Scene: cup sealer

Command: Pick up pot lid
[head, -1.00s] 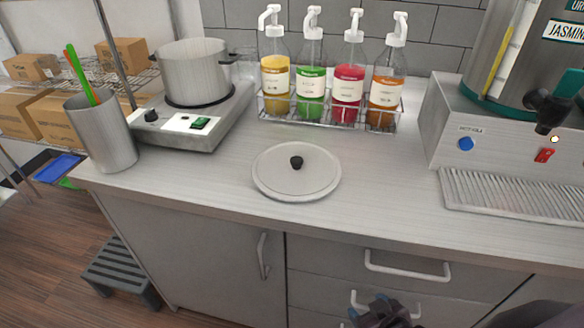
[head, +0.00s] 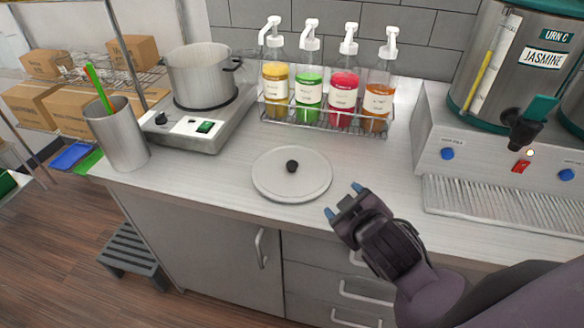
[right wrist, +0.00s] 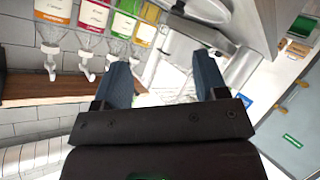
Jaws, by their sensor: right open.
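The pot lid (head: 268,181) is a flat light-grey disc with a black knob (head: 292,166). It lies on the counter near its front edge, knob up. My right gripper (head: 343,200) is open and empty, just right of the lid and apart from it, over the counter's front edge. In the right wrist view the two blue-tipped fingers (right wrist: 162,78) stand apart with nothing between them. The pot (head: 200,82) stands without a lid on the hot plate at the left. My left gripper is not in view.
A wire rack (head: 330,123) with several syrup pump bottles stands behind the lid. A drip tray (head: 500,205) and urns (head: 520,70) fill the right. The counter around the lid is clear.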

